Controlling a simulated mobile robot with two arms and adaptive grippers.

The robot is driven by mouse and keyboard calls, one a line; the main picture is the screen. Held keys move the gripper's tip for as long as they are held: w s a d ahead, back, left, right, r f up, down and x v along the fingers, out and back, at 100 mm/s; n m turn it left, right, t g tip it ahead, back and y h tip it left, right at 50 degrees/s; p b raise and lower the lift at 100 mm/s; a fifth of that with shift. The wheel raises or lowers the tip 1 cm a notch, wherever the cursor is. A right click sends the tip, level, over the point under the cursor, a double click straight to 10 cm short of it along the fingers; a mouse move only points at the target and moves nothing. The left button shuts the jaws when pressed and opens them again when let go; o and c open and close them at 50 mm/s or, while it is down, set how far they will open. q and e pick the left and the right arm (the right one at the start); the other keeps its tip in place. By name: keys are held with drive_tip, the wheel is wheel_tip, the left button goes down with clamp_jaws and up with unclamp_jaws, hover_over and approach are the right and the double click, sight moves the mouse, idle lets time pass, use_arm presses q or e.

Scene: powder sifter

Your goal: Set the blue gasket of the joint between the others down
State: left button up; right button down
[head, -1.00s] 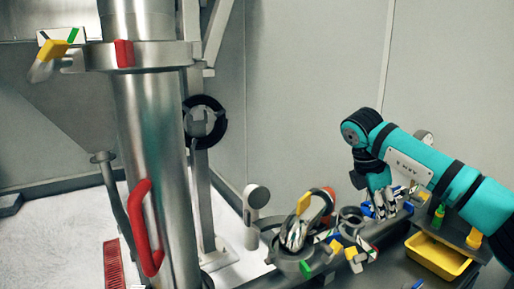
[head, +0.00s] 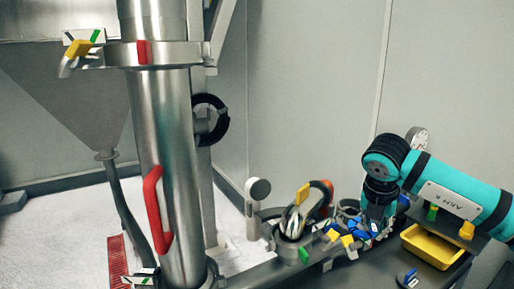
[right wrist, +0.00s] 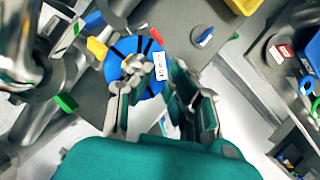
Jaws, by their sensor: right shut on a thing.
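The blue gasket (right wrist: 119,76) is a ring with black bands and a white label in the right wrist view. In the head view, blue parts (head: 365,237) show below my right gripper (head: 372,218), close to the bench. In the right wrist view my right gripper (right wrist: 160,92) is shut on the gasket's rim near the label. My left gripper is not in view.
An open clamp with a yellow handle (head: 302,194) stands on the bench left of my right gripper. A yellow tray (head: 432,246) is at right. Another small blue part (head: 408,279) lies in front. A steel column (head: 168,130) with a red handle (head: 154,208) stands at left.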

drive_tip(key=s+a+f+m+g+y, duration=0.1)
drive_tip(key=s+a+f+m+g, duration=0.3)
drive_tip(key=s+m, duration=0.5)
drive_tip(key=s+a+f+m+g+y, duration=0.1)
drive_tip(key=s+a+f+m+g, duration=0.2)
drive_tip(key=s+m, duration=0.6)
wheel_tip(320, 180, down, 2)
drive_tip(key=m+g, duration=0.1)
drive_tip(key=m, duration=1)
drive_tip(key=shift+a+y, duration=0.3)
drive_tip(key=shift+a, duration=0.1)
